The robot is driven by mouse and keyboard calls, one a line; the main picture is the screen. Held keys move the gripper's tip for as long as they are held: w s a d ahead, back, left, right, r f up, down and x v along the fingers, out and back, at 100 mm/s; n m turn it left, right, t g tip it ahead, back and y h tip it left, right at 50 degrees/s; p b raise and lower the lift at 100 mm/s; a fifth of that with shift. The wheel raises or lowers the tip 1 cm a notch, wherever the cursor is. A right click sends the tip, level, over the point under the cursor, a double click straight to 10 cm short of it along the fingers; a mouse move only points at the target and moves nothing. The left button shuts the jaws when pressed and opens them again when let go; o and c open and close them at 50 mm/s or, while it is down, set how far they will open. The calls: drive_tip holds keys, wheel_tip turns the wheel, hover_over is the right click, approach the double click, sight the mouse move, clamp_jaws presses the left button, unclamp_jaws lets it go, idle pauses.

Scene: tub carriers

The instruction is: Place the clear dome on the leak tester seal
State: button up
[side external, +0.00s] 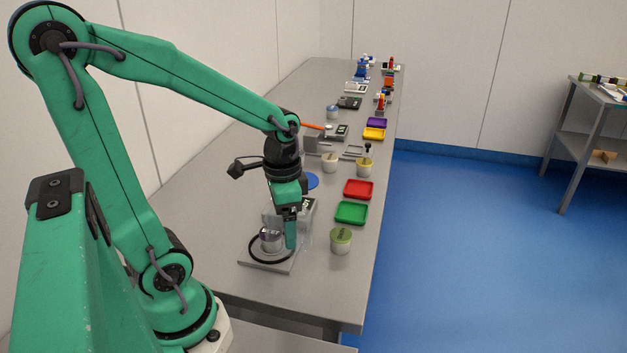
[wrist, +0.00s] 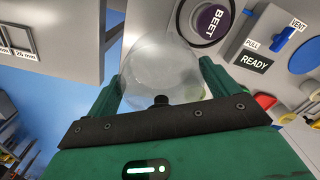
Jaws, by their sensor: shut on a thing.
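The clear dome (wrist: 160,78) is between the fingers of my gripper (wrist: 163,70), held by a black knob in the wrist view. In the side view my gripper (side external: 291,232) points down just right of the tub, and the dome is too faint there to outline well. The seal is a black ring (side external: 249,247) on the tester's grey plate (side external: 258,265). A tub (side external: 270,241) stands inside the ring; its dark lid reads BEET in the wrist view (wrist: 212,22). The dome is beside the tub, not over it.
The tester's panel shows READY (wrist: 255,61), with a blue VENT lever (wrist: 289,40). A yellow-green-lidded tub (side external: 341,238), a green tray (side external: 352,213) and a red tray (side external: 359,189) stand along the right bench edge. The near left bench is clear.

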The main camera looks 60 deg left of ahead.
drive_tip(key=a+f, duration=0.2)
drive_tip(key=a, duration=0.1)
drive_tip(key=a+f, duration=0.2)
drive_tip(key=a, duration=0.1)
drive_tip(key=a+f, duration=0.2)
drive_tip(key=a, duration=0.2)
drive_tip(key=shift+s+f, duration=0.1)
drive_tip(key=shift+f, duration=1.9)
drive_tip(key=shift+f, duration=0.15)
drive_tip(key=o, duration=0.9)
drive_tip(key=shift+r, duration=6.15)
